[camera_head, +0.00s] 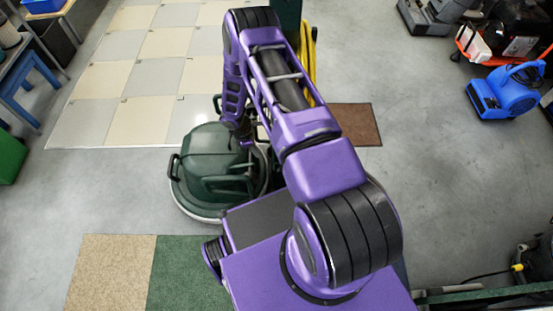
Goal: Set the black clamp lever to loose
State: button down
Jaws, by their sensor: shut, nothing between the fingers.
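A dark green floor machine (210,160) with a rounded housing and a pale lower rim stands on the floor left of my base. Black bars or handles show on it, one at its left side (173,167) and one across its front (228,184). I cannot tell which black part is the clamp lever, or its setting; it may be hidden behind my arm. My gripper (243,137) is at the far end of my purple arm, low by the machine's upper right side. It is small and partly covered, and looks shut. I cannot tell whether it touches the machine.
Beige and green carpet squares (112,270) lie at the front left, and a brown mat (355,124) lies right of my arm. A yellow frame (311,50) stands behind my arm. A blue blower (507,90) is at the far right. Grey floor between is clear.

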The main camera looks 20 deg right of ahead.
jog(key=shift+d, duration=0.25)
jog(key=s+d+f+b, duration=0.1)
jog(key=d+f, duration=0.5)
jog(key=f, duration=0.3)
jog(key=shift+s+f+b, duration=0.15)
jog(key=shift+f+b, duration=0.2)
jog(key=shift+b, duration=0.05)
jog(key=shift+d, duration=0.1)
